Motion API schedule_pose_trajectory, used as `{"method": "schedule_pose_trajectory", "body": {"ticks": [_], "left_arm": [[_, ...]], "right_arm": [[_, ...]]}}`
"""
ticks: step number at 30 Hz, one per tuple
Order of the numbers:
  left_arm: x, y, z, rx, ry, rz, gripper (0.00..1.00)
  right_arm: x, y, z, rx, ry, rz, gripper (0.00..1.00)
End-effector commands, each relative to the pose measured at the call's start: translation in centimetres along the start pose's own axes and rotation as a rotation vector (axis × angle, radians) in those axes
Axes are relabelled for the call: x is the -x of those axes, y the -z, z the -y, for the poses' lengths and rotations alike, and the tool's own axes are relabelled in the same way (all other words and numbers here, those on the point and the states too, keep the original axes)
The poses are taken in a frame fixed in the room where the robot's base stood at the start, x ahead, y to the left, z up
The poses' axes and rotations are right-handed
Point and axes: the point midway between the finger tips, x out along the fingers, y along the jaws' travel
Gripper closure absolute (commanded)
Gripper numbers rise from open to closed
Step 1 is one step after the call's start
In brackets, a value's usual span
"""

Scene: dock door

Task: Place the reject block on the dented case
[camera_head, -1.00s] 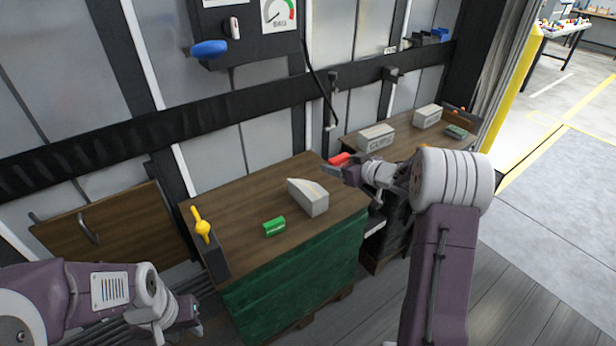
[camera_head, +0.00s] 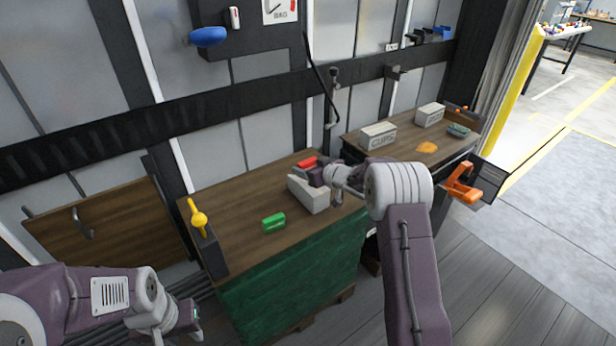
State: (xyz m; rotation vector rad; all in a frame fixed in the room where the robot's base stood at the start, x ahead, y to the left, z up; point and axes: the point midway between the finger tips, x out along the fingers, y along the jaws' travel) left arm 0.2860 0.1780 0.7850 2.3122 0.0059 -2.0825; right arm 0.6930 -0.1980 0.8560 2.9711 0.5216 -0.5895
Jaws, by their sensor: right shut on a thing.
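The red block (camera_head: 306,163), which I take to be the reject block, is in my right gripper (camera_head: 313,172). My right gripper is shut on it, at the back right of the pale grey case (camera_head: 309,196) with a sloped top, which I take to be the dented case. In the picture the block appears just above the case's far edge; I cannot tell whether it touches the case.
A green block (camera_head: 273,222) lies on the wooden top (camera_head: 240,215) in front of the case. A yellow-knobbed lever (camera_head: 199,218) stands at its left edge. The CLIPS box (camera_head: 378,137) and another grey box (camera_head: 430,115) stand on the far bench. An orange clamp (camera_head: 461,184) is at right.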

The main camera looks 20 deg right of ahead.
Motion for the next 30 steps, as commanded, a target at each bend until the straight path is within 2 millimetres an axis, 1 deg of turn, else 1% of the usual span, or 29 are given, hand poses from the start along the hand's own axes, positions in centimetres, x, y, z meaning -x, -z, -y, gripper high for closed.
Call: {"method": "schedule_pose_trajectory", "body": {"ticks": [1, 3, 11, 15, 16, 17, 18, 27, 29, 30], "left_arm": [[-1.0, -0.1, 0.0, 0.000, 0.000, 0.000, 0.64], [-1.5, -0.2, 0.0, 0.000, 0.000, 0.000, 0.64], [-1.2, -0.1, 0.0, 0.000, 0.000, 0.000, 0.64], [-1.4, -0.2, 0.0, 0.000, 0.000, 0.000, 0.64], [-1.4, -0.1, 0.0, 0.000, 0.000, 0.000, 0.64], [-1.4, -0.1, 0.0, 0.000, 0.000, 0.000, 0.64], [-1.4, -0.1, 0.0, 0.000, 0.000, 0.000, 0.64], [-1.3, -0.1, 0.0, 0.000, 0.000, 0.000, 0.64], [-1.1, -0.1, 0.0, 0.000, 0.000, 0.000, 0.64], [-1.1, -0.1, 0.0, 0.000, 0.000, 0.000, 0.64]], "right_arm": [[-0.6, -1.5, 0.0, -0.001, 0.000, 0.003, 0.76], [-1.1, -2.7, 0.0, -0.002, 0.000, 0.003, 0.76], [-1.0, -2.6, 0.0, 0.001, 0.000, 0.001, 0.76], [-1.2, -3.1, 0.0, 0.000, 0.000, 0.001, 0.76], [-1.2, -3.0, 0.0, 0.000, 0.000, 0.001, 0.29], [-1.2, -3.0, 0.0, 0.000, 0.000, 0.001, 0.20], [-1.2, -3.0, 0.0, 0.000, 0.000, 0.001, 0.15], [-1.1, -2.8, 0.0, 0.001, 0.000, 0.001, 0.15], [-0.9, -2.4, 0.0, 0.002, 0.000, 0.000, 0.15], [-0.4, -2.5, -0.1, 0.000, -0.001, 0.002, 0.15]]}}
